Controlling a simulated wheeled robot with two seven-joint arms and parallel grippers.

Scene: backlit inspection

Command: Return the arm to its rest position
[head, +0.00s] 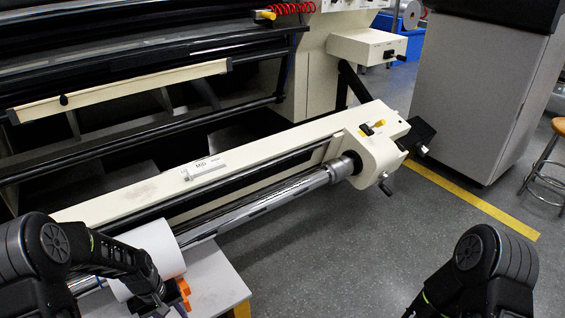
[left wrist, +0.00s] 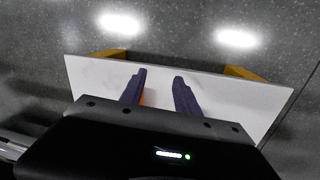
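My left arm reaches in from the lower left in the head view. Its gripper (head: 178,298) is over the white table (head: 222,290), beside a white roll on the metal shaft. In the left wrist view the two dark purple fingers of the gripper (left wrist: 159,80) stand apart with only the bare white table top (left wrist: 95,75) seen between them. An orange patch shows by the left finger; I cannot tell what it belongs to. My right arm shows at the lower right of the head view, bent; its gripper is out of view.
The white roll (head: 155,252) sits around the metal shaft (head: 262,203) of a cream machine (head: 270,150), close to my left arm. A grey cabinet (head: 480,95) and a stool (head: 545,165) stand at the right. The grey floor between the table and my right arm is clear.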

